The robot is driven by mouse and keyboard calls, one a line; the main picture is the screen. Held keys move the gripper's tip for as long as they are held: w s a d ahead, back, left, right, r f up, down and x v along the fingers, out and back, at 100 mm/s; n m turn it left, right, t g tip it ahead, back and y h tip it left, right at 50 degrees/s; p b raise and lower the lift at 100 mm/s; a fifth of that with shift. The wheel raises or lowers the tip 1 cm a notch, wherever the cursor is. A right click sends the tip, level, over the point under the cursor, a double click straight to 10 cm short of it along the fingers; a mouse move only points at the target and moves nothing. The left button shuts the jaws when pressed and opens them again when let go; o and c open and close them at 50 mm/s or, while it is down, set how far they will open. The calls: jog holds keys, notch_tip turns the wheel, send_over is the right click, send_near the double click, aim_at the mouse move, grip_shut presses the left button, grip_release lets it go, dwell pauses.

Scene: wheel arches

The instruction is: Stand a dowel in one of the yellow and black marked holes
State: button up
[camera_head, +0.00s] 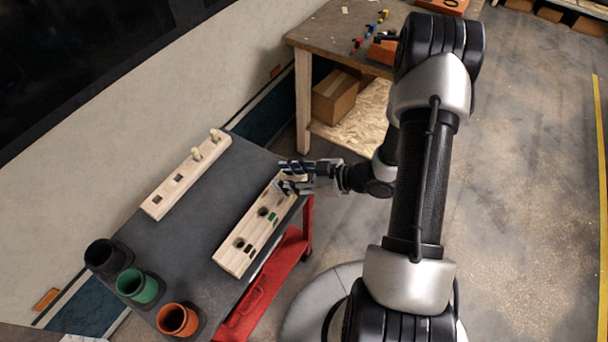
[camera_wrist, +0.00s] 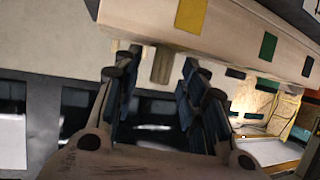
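My gripper (camera_head: 285,178) is at the far end of the near wooden block (camera_head: 232,258), which has round holes and coloured marks. In the wrist view my gripper (camera_wrist: 160,75) is open, with a gap on each side of a short tan dowel (camera_wrist: 162,65) between its fingertips. One end of this dowel meets the block's edge in the picture; I cannot tell whether it sits in a hole. The block shows a yellow mark (camera_wrist: 190,15), a green mark (camera_wrist: 268,46) and a black mark (camera_wrist: 307,66). Two dowels (camera_head: 196,153) (camera_head: 214,135) stand in the far block (camera_head: 157,205).
A black cup (camera_head: 104,256), a green cup (camera_head: 137,286) and an orange cup (camera_head: 177,320) stand at the near end of the dark cart top (camera_head: 205,225). Between the blocks the top is clear. A workbench (camera_head: 335,35) stands behind. A wall runs along the left.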

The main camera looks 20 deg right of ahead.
jog(key=v, duration=1.1)
jog(key=w+d+r+m+h, duration=0.1)
jog(key=w+d+r+h, duration=0.5)
jog(key=w+d+h, duration=0.15)
notch_tip(320, 180, up, 10)
jog(key=d+m+h, duration=0.1)
jog(key=m+h, duration=0.3)
jog(key=h, duration=0.2)
jog(key=s+a+r+m+g+y, duration=0.1)
jog(key=s+a+r+m+g, duration=0.1)
jog(key=s+a, duration=0.6)
jog(key=s+a+r+m+g+y, duration=0.1)
jog(key=s+a+r+m+y, duration=0.1)
jog(key=s+a, duration=0.7)
jog(key=s+r+m, duration=0.1)
jog(key=s+r, duration=0.1)
jog(key=s, duration=0.3)
jog(key=shift+r+g, duration=0.2)
jog(key=shift+g, duration=0.2)
